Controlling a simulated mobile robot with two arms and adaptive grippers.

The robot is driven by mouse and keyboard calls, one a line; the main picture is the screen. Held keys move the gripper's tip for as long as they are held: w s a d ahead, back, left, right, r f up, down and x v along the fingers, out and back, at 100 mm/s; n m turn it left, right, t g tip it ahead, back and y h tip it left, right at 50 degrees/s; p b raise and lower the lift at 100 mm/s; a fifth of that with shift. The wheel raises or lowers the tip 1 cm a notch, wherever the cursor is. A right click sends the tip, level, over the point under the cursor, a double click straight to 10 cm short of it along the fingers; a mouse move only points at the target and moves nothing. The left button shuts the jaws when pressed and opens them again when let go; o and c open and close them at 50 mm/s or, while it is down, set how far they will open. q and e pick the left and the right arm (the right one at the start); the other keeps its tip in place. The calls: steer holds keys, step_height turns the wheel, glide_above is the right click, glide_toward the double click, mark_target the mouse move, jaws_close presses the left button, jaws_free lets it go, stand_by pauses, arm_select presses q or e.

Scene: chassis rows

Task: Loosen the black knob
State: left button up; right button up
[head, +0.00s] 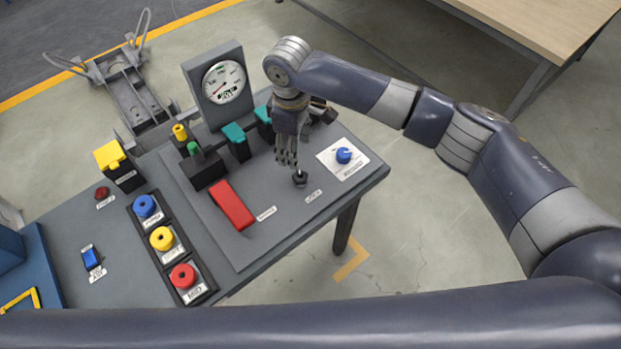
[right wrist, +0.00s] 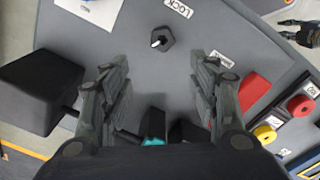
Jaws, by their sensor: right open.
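The black knob (head: 300,178) is a small dark knob on the grey panel near the table's right edge, in front of my right gripper (head: 287,160). In the right wrist view, the black knob (right wrist: 162,40) shows a small pale mark on its side, and a label reading LOCK lies beside it. My right gripper (right wrist: 158,65) is open and empty there, its fingers apart, with the knob beyond the tips and not between them. What looks like my left gripper (right wrist: 303,32) shows at the right edge of the right wrist view; its jaw state is unclear.
The panel also holds a blue knob (head: 343,155) on a white plate, a red lever (head: 232,204), teal-topped switches (head: 235,139) and a gauge (head: 223,82). Blue, yellow and red buttons (head: 162,239) stand in a row at left. Bare panel surrounds the black knob.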

mark_target(300, 176)
steer(key=f, duration=0.3)
steer(key=f+m+p, duration=0.1)
steer(key=f, duration=0.3)
steer(key=d+f+m, duration=0.1)
steer(key=f, duration=0.3)
steer(key=shift+s+f+p, duration=0.1)
steer(key=shift+s+p, duration=0.15)
steer(key=shift+p, duration=0.15)
steer(key=c, duration=1.1)
